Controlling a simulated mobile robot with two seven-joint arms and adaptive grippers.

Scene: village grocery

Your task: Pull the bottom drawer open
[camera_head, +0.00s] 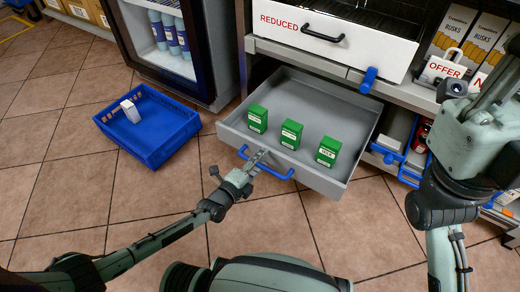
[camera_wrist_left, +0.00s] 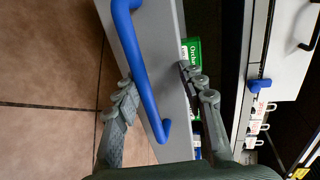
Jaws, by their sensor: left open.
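The bottom drawer (camera_head: 351,187) is grey and stands pulled well out from the counter. Several faces of it show, and three green boxes (camera_head: 291,134) stand upright inside. Its blue bar handle (camera_head: 281,175) is on the front panel; it crosses the left wrist view (camera_wrist_left: 138,70) as a long blue bar. My left gripper (camera_head: 260,157) is open at the handle, with one finger on the outer side of the bar and the other over the drawer side. I cannot tell if they touch. My right gripper (camera_head: 502,75) is partly hidden at the right edge, by the counter.
A blue crate (camera_head: 155,154) with a white carton (camera_head: 130,111) stands on the tiled floor at left. A fridge (camera_head: 205,75) with bottles is behind it. Above the drawer is a white "REDUCED" front (camera_head: 385,52). Rusks boxes (camera_head: 455,30) stand on the counter at right.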

